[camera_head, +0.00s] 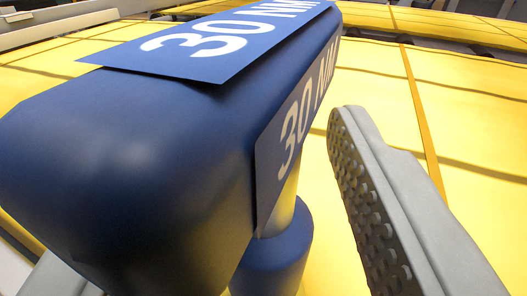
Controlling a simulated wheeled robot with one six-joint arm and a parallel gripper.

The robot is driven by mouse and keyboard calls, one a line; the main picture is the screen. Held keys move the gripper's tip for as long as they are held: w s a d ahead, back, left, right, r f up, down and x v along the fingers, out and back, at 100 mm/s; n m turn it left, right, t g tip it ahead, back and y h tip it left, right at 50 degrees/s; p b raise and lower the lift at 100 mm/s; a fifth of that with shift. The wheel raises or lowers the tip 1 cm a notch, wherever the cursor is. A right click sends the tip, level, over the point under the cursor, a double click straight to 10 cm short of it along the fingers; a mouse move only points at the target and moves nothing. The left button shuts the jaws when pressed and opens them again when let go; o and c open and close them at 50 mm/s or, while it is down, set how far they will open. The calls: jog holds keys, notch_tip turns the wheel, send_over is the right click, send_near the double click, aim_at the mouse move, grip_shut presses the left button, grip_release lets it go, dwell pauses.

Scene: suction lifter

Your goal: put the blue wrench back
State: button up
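The blue wrench (130,150) fills the left and middle of the view, very close to the camera. It has a thick rounded body with "30 NM" labels on its top and right side, and a round blue part (275,255) below. My gripper (215,200) has its fingers on either side of the wrench. The right finger, grey with a studded pad, stands apart from the wrench with yellow showing between them. Only a bit of the left finger shows at the bottom left; the wrench hides the rest, so contact there cannot be seen.
A large yellow surface (465,120) with darker lines and shadow bands lies behind and below the wrench. Grey structures run along the far top edge. The yellow surface to the right of the wrench looks clear.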

jog(key=shift+r, duration=0.15)
jog(key=s+d, duration=0.1)
jog(key=s, duration=1.1)
jog(key=s+r, duration=0.2)
jog(key=s, duration=1.1)
jog(key=s+a+r+h, duration=0.1)
jog(key=s+r, duration=0.1)
jog(key=s, duration=1)
jog(key=shift+s+r+m+g, duration=0.3)
jog(key=shift+s+m, duration=0.1)
